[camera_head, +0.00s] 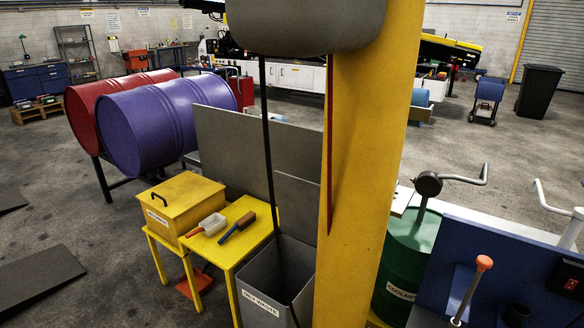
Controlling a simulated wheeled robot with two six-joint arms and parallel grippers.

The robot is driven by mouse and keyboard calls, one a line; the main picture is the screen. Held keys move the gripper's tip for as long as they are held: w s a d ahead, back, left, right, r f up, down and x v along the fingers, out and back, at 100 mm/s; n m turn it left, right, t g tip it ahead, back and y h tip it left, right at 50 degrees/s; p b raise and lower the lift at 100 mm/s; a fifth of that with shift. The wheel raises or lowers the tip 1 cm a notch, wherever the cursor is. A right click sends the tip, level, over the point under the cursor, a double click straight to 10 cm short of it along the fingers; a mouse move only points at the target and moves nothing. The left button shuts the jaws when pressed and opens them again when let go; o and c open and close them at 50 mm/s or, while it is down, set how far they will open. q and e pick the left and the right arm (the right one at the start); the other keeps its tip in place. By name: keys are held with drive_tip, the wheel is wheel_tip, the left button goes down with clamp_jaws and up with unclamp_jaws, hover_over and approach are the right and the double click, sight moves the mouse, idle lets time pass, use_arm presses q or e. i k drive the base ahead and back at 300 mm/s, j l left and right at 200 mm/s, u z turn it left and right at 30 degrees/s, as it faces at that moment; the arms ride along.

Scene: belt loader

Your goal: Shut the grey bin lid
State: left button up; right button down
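The grey bin (262,302), labelled "OILY WASTE", stands at the lower middle, right of a small yellow table. Its top is open and I see into its dark inside. A grey panel (298,203) stands upright at its back edge and looks like its lid, raised. The yellow column hides the right side of the bin and of this panel. A thin black rod crosses in front of the bin opening. Neither of my grippers is in view.
A larger grey panel (232,150) stands behind. A tall yellow column (365,170) blocks the middle. A green drum (408,262) stands right.

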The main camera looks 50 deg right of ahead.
sight(297, 199)
drive_tip(key=i+l+z, duration=0.1)
drive_tip(key=i+z, duration=0.4)
drive_tip(key=i, duration=0.15)
drive_tip(key=i+j+z, duration=0.15)
drive_tip(key=i+z, duration=0.3)
drive_tip(key=i, duration=0.2)
drive_tip(key=z, duration=0.65)
